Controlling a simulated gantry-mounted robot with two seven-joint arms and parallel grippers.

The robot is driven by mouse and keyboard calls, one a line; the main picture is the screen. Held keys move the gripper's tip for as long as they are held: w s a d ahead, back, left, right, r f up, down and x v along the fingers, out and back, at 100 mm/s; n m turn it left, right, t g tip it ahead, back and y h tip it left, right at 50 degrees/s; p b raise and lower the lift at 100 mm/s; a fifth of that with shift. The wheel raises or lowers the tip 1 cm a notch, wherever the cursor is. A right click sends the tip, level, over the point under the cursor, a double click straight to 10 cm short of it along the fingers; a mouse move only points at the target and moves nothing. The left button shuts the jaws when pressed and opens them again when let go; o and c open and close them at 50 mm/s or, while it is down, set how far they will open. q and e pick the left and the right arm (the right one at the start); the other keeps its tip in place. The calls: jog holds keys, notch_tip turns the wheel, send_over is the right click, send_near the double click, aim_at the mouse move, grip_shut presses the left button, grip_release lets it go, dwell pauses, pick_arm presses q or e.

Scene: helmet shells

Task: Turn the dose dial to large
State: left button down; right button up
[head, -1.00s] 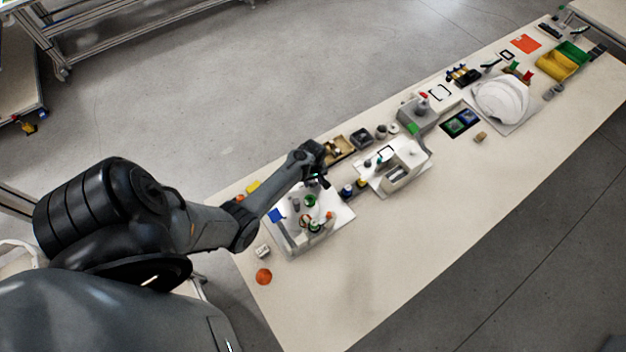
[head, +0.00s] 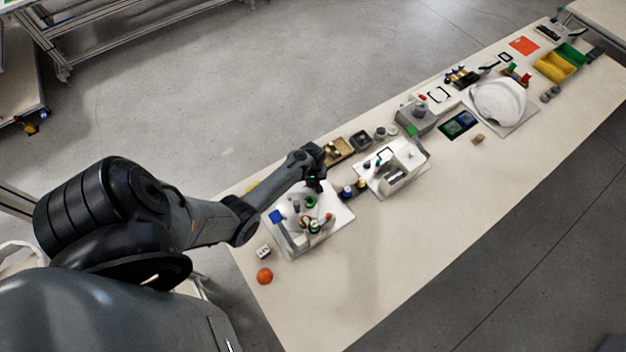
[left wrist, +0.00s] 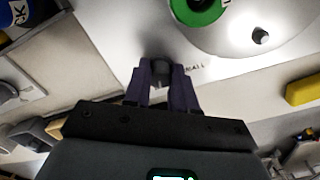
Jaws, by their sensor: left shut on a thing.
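The dose dial (left wrist: 162,72) is a small dark grey knob on a white panel in the left wrist view. Printed letters ending in "ALL" stand just right of it. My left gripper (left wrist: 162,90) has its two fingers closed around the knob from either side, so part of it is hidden. In the head view my left gripper (head: 315,184) is at the back edge of the white station (head: 340,220), and the dial cannot be made out there. The dial's pointer and its other labels are not visible. My right gripper is not in view.
A green ring (left wrist: 197,8) and a small black knob (left wrist: 260,36) sit near the dial. A yellow block (left wrist: 305,90) lies at the right. An orange ball (head: 264,276) lies left of the station. A second white machine (head: 415,160) stands right. The front table is clear.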

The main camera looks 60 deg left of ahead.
pick_arm(q)
jog(key=m+p, duration=0.1)
jog(key=m, duration=0.3)
jog(key=shift+r+m+p, duration=0.1)
jog(key=shift+m+p, duration=0.2)
jog(key=shift+p, duration=0.05)
jog(key=shift+m+p, duration=0.4)
jog(key=shift+m, duration=1.6)
jog(key=c, duration=0.9)
grip_release()
